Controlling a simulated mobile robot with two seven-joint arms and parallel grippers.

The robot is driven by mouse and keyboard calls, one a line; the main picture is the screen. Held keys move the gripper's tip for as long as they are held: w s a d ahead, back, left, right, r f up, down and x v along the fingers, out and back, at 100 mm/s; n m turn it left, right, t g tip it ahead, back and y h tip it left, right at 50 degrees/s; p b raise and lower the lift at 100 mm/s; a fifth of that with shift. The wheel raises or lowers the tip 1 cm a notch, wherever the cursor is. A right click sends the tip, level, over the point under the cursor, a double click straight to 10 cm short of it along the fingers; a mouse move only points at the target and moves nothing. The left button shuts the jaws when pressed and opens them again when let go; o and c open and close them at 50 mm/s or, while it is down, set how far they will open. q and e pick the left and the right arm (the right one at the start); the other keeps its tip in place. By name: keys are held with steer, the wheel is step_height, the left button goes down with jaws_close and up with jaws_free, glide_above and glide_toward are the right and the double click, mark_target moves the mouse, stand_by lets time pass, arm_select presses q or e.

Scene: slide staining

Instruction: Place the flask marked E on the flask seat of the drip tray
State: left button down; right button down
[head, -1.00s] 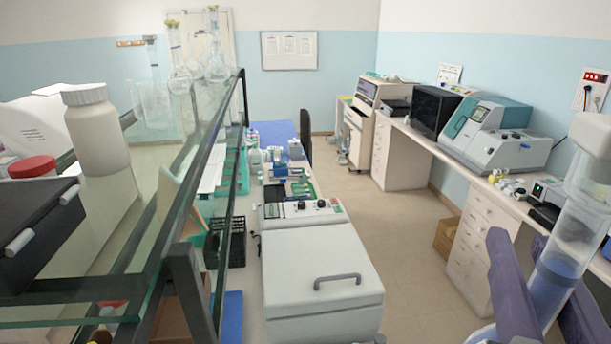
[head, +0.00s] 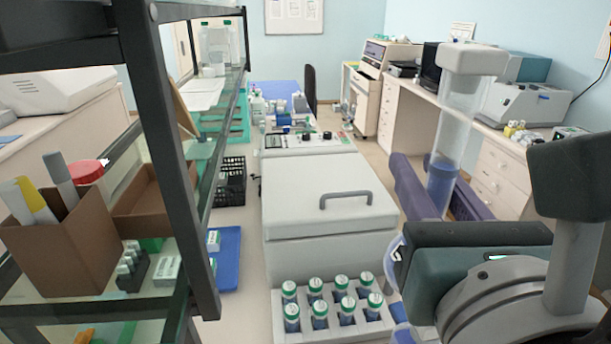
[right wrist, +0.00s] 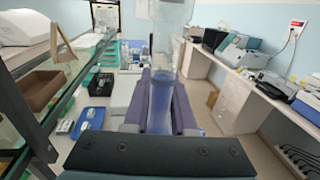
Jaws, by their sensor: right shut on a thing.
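A clear glass flask (head: 456,122) with a white stopper and blue liquid stands about upright in my right gripper (head: 437,190). The purple fingers are shut on its neck, one on each side. Its lower part is mostly hidden behind my wrist; a curved glass edge shows to the left of it. In the right wrist view the flask (right wrist: 166,50) rises between the fingers (right wrist: 159,108). No letter E can be read on it. I cannot make out the drip tray or its flask seat for certain. My left gripper is not in view.
A white lidded machine (head: 325,205) stands left of the flask. In front of it is a white rack (head: 283,322) of several green-capped bottles. A blue tray (head: 229,272) lies further left. A dark-framed glass shelf (head: 180,160) stands at the left. Open floor shows behind the machine.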

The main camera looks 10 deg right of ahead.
steer(key=w+f+n+y+b, duration=0.1)
steer(key=w+f+y+b, duration=0.1)
steer(key=f+b, duration=1.1)
steer(key=w+f+n+y+b, duration=0.1)
steer(key=w+f+y+b, duration=0.1)
steer(key=f+b, duration=1.1)
steer(key=w+f+n+y+b, duration=0.2)
steer(key=w+f+b, duration=0.2)
steer(key=f+b, duration=1)
steer(key=shift+w+a+f, duration=0.1)
steer(key=shift+f, duration=1.2)
steer(key=shift+w+f, duration=0.1)
steer(key=shift+f, duration=1.2)
steer(key=shift+f+b, duration=0.4)
steer(key=shift+f, duration=0.05)
steer(key=c, duration=1.2)
jaws_free()
steer(key=o, duration=0.5)
steer(key=shift+c, duration=0.2)
